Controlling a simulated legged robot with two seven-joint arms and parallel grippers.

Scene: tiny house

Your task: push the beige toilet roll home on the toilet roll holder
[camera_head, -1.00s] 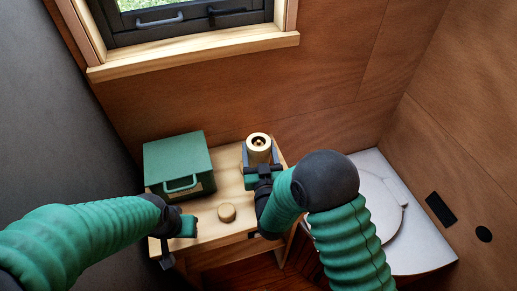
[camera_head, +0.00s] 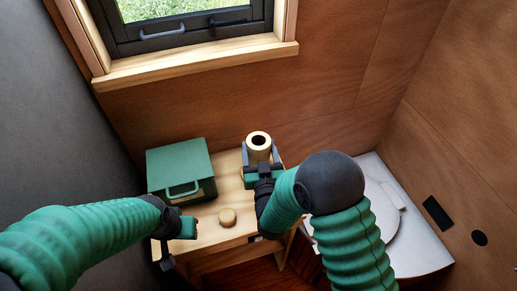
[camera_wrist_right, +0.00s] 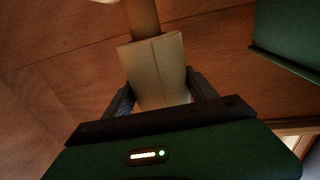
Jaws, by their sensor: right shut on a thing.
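The beige toilet roll (camera_head: 258,150) is upright above the back right of the small wooden table. Its open top shows a dark hole. My right gripper (camera_head: 259,157) is shut on its sides. In the right wrist view the roll (camera_wrist_right: 157,65) sits between the dark fingers (camera_wrist_right: 160,95). A brown post, apparently the toilet roll holder (camera_wrist_right: 143,18), shows beyond the roll's far end and nearly lines up with it. I cannot tell whether the post enters the roll. My left gripper (camera_head: 178,240) is low at the table's front left; its jaw opening is unclear.
A green box (camera_head: 180,165) with a handle stands left of the roll. The white toilet (camera_head: 375,215) is at the right. A window sill (camera_head: 200,62) is above behind.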

